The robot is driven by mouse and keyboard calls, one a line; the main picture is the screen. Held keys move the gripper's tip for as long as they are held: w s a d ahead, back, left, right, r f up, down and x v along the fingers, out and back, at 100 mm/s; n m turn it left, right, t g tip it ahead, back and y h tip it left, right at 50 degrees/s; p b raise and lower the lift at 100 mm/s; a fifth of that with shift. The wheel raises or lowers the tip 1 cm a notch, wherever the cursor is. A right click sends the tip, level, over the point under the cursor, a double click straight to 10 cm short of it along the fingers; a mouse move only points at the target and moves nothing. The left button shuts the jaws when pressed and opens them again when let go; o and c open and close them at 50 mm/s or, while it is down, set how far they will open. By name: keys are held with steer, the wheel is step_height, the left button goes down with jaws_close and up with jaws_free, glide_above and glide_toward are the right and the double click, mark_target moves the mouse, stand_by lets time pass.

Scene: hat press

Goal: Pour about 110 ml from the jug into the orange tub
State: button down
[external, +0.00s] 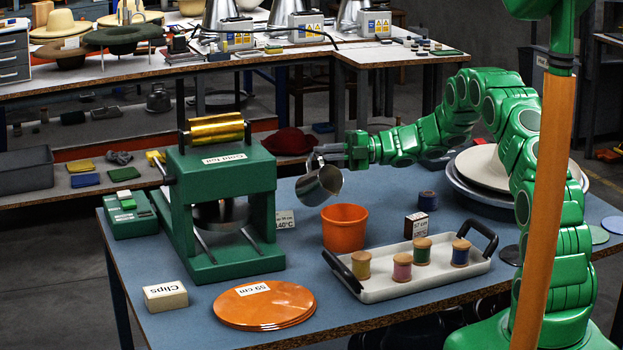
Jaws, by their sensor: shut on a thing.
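The jug (318,184) is a shiny metal vessel held in the air above the blue table, tilted with its mouth toward the lower right. My gripper (326,156) is shut on the jug near its upper side. The orange tub (344,233) stands upright on the table, below and slightly right of the jug, and the two are apart. No stream of liquid shows between them. The inside of the tub and the level in the jug cannot be seen.
A green press (221,225) with a gold foil roll stands left of the tub. A white tray (400,285) with several thread spools lies to the right. Orange discs (263,306) and a clips box (165,296) lie in front. A small box (416,224) stands behind the tray.

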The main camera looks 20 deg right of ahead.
steer(key=shift+w+r+m, duration=0.15)
steer(key=shift+w+m, duration=0.2)
steer(key=shift+m, duration=0.15)
steer(key=shift+w+a+h, duration=0.1)
steer(key=shift+w+h, duration=0.05)
steer(key=shift+h, duration=0.15)
steer(key=shift+w+a+f+m+g+h, duration=0.15)
steer(key=shift+w+f+m+g+h, duration=0.15)
steer(key=shift+w+f+m, duration=0.5)
steer(key=shift+w+a+f+m+h+b, duration=0.1)
steer(key=shift+w+f+m+h+b, duration=0.1)
steer(key=shift+w+f+m, duration=0.35)
steer(key=shift+w+a+f+m+h+b, duration=0.1)
steer(key=shift+w+f+m+b, duration=0.2)
steer(key=shift+f, duration=0.45)
steer(key=shift+w+a+f+m+g+h+b, duration=0.2)
steer(key=shift+w+m+g+h+b, duration=0.15)
steer(key=shift+w+m, duration=0.45)
steer(key=shift+w+a+f+m+g+h+b, duration=0.25)
steer(key=shift+w+m+g, duration=0.25)
steer(key=shift+w, duration=0.45)
steer(key=shift+w+a+f+m+g+h+b, duration=0.1)
steer(key=shift+w+m+g+h+b, duration=0.2)
steer(key=shift+w+m, duration=0.5)
steer(key=shift+w+g, duration=0.15)
steer(key=shift+g, duration=0.1)
